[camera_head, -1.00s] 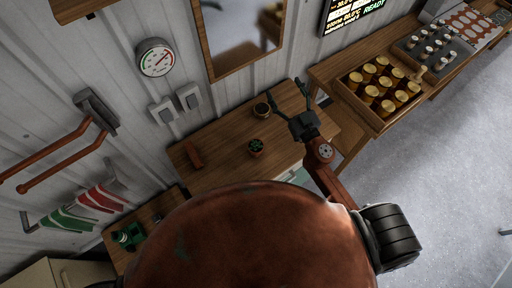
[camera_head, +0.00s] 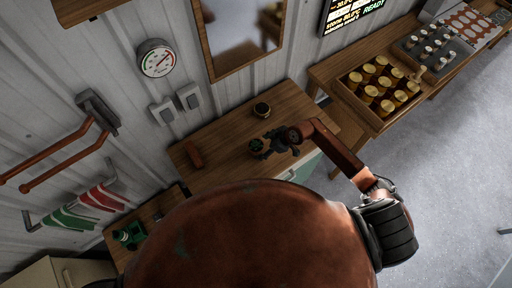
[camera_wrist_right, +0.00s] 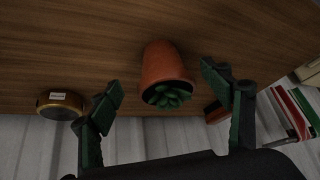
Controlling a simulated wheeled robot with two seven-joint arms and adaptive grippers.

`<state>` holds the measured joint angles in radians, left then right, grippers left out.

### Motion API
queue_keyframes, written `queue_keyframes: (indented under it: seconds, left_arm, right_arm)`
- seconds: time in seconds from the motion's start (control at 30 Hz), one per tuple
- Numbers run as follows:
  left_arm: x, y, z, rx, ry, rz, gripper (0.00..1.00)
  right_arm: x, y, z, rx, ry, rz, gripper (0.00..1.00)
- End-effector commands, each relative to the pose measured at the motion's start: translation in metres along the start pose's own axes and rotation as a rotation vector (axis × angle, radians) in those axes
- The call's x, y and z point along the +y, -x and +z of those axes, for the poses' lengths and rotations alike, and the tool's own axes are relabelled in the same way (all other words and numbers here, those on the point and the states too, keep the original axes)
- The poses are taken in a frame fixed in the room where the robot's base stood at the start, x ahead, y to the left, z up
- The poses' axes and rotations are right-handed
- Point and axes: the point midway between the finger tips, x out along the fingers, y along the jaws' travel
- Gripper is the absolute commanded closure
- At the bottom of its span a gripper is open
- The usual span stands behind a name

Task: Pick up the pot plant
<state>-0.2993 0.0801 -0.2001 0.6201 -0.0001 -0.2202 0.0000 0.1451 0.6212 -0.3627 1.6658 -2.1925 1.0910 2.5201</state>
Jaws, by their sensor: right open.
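The pot plant is a small terracotta pot with a green succulent. In the head view the pot plant (camera_head: 256,147) stands on the wooden table below the mirror. My right gripper (camera_head: 268,147) is just to its right, at the pot. In the right wrist view the pot plant (camera_wrist_right: 165,75) appears between the two open fingers of my right gripper (camera_wrist_right: 160,85), with a gap visible on each side. My left gripper is not seen.
A dark round jar with a gold rim (camera_head: 262,109) stands behind the plant on the wooden table (camera_head: 218,135). A reddish-brown block (camera_head: 193,154) lies to the left. A crate of gold-lidded jars (camera_head: 345,92) is at the right.

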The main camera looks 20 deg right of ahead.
Motion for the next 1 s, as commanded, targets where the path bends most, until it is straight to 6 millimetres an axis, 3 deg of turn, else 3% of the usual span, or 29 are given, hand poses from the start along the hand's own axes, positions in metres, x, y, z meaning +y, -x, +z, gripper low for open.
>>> queue_keyframes:
  seconds: [0.3,0.63,1.0]
  left_arm:
    - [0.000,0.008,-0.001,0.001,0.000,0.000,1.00]
    - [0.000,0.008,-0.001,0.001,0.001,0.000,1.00]
    - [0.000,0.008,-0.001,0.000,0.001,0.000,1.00]
  right_arm:
    - [-0.004,-0.042,-0.006,0.002,0.000,-0.002,0.28]
    - [-0.004,-0.048,-0.006,0.003,0.003,-0.001,0.28]
    - [-0.004,-0.048,-0.006,0.003,0.002,-0.001,0.54]
